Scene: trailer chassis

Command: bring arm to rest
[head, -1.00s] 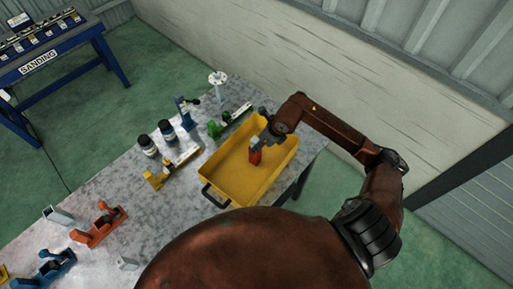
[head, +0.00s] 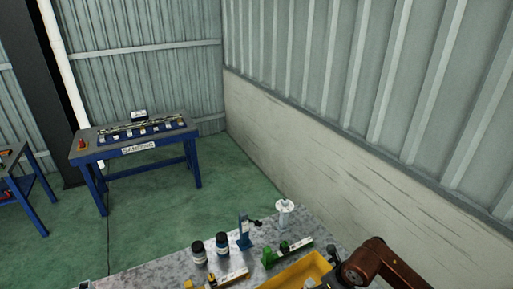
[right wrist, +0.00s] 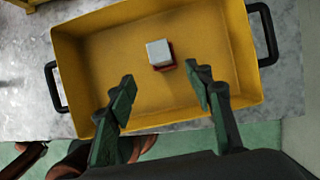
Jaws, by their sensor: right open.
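My right arm (head: 375,262) enters the head view at the bottom right, over the yellow tray (head: 300,272). In the right wrist view my right gripper (right wrist: 160,74) is open, its two green-padded fingers apart with nothing between them. It is above the yellow tray (right wrist: 105,50). A small block with a pale grey top (right wrist: 158,52) and a red lower part sits inside the tray, beyond the fingertips and apart from them. My left gripper is in neither view.
The grey workbench (head: 150,278) holds two dark jars (head: 210,248), a blue tool (head: 244,232), a green tool (head: 285,252) and a white flanged part (head: 285,212). A corrugated wall stands at right. A blue sanding table (head: 135,145) stands far back.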

